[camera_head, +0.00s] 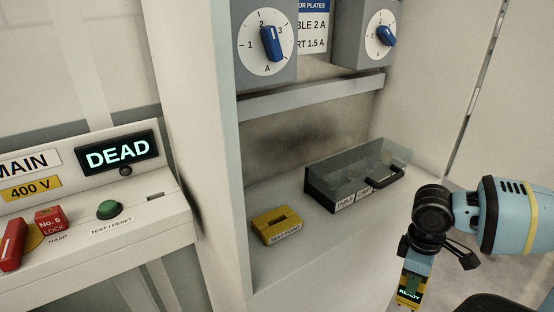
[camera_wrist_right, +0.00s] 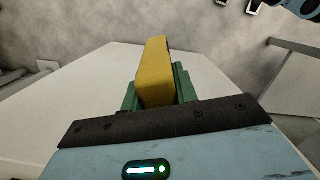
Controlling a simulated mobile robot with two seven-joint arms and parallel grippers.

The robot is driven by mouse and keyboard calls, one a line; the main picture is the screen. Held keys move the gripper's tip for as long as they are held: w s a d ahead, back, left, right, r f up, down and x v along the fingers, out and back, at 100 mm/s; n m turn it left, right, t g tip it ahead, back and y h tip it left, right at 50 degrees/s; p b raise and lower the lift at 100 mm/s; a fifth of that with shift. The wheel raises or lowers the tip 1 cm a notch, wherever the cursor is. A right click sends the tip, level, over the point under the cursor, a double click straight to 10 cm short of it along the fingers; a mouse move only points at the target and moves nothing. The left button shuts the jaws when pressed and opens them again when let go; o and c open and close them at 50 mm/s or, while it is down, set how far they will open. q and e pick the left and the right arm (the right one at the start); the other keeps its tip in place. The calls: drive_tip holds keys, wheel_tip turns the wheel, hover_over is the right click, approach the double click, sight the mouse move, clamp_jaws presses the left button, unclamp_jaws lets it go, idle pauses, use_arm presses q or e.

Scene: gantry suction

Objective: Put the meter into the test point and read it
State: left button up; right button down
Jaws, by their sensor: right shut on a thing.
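The meter (camera_head: 409,292) is yellow and black with a lit display that reads READY. My right gripper (camera_head: 413,275) is shut on it at the lower right of the head view. In the right wrist view the yellow meter (camera_wrist_right: 154,72) stands between the green fingers of my right gripper (camera_wrist_right: 158,92). The test point (camera_head: 275,222) is a yellow block with a dark slot in its top, on the cabinet shelf. The meter is to the right of it and apart from it. My left gripper is not in view.
A clear-sided tray (camera_head: 350,185) with a dark handle stands on the shelf behind the test point. Two blue dials (camera_head: 270,44) are above. At left, a panel shows DEAD (camera_head: 118,153), a green button (camera_head: 109,210) and a red lock (camera_head: 50,222). The shelf front is clear.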

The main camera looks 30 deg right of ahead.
drive_tip(key=shift+w+d+r, duration=0.1)
drive_tip(key=shift+d+r, duration=0.05)
drive_tip(key=shift+r, duration=0.2)
drive_tip(key=shift+w+d+r, duration=0.1)
drive_tip(key=shift+w+r, duration=0.1)
drive_tip(key=shift+r, duration=0.2)
drive_tip(key=shift+w+d+r+n, duration=0.1)
drive_tip(key=shift+r+n, duration=0.15)
drive_tip(key=shift+n, duration=0.05)
drive_tip(key=shift+r, duration=0.1)
drive_tip(key=shift+w+r, duration=0.1)
drive_tip(key=shift+r, duration=0.05)
drive_tip(key=shift+w+r+n, duration=0.4)
drive_tip(key=shift+r, duration=0.3)
drive_tip(key=shift+r, duration=0.2)
